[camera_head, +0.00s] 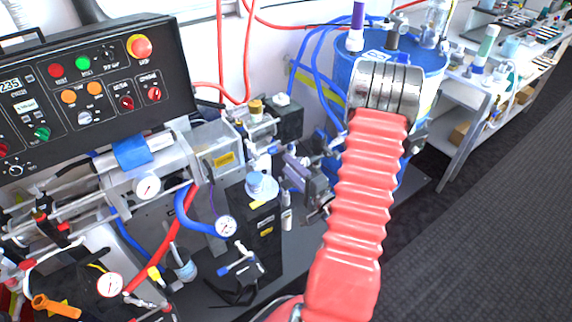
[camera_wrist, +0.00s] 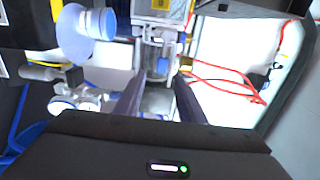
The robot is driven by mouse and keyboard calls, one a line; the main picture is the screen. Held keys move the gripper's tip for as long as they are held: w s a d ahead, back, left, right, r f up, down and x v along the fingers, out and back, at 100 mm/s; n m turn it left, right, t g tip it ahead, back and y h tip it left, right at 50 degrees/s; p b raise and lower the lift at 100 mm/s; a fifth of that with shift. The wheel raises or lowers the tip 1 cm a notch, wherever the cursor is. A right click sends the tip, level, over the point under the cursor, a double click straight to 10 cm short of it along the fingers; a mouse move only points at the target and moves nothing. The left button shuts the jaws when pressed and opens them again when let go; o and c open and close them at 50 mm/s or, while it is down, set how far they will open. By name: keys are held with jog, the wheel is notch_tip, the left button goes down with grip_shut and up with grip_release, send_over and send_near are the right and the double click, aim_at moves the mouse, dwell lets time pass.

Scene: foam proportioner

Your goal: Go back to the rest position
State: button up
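My gripper (camera_wrist: 158,84) shows in the wrist view as two dark fingers with a clear gap between them. It is open, and I see nothing clamped in it. Pale and metal fittings of the machine show beyond and between the fingertips; how far off they are I cannot tell. In the head view my red-sleeved arm reaches up from the bottom, and its far end is near the blue drum. The gripper is partly hidden there, among the fittings left of the arm.
A black control panel (camera_head: 80,90) with a red stop button (camera_head: 139,47) stands at left. The blue drum (camera_head: 425,62) is behind my arm. A blue-and-white cap (camera_wrist: 85,25) and red cables (camera_wrist: 225,82) are near the gripper. Dark floor (camera_head: 480,240) at right is clear.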

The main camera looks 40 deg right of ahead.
dwell(0.4)
jog(key=s+d+f+n+g+h, duration=0.1)
jog(key=s+d+f+n+g, duration=0.15)
jog(key=s+f+g, duration=0.35)
jog(key=s+d+f+n+g, duration=0.15)
jog(key=f+n+g, duration=0.25)
jog(key=f, duration=0.4)
jog(key=s+a+r+n+g+y, duration=0.1)
jog(key=a+r+n, duration=0.5)
jog(key=a+r, duration=1.1)
jog(key=s+a+r+n+g+y, duration=0.1)
jog(key=s+a+r+n, duration=0.3)
jog(key=a+r, duration=1.3)
jog(key=a+n+y, duration=0.1)
jog(key=a+n, duration=0.2)
jog(key=a, duration=0.1)
jog(key=shift+a+r+y, duration=0.15)
jog(key=shift+r+y, duration=0.05)
jog(key=shift+y, duration=0.2)
jog(key=shift+s+n, duration=0.1)
jog(key=shift+n, duration=0.15)
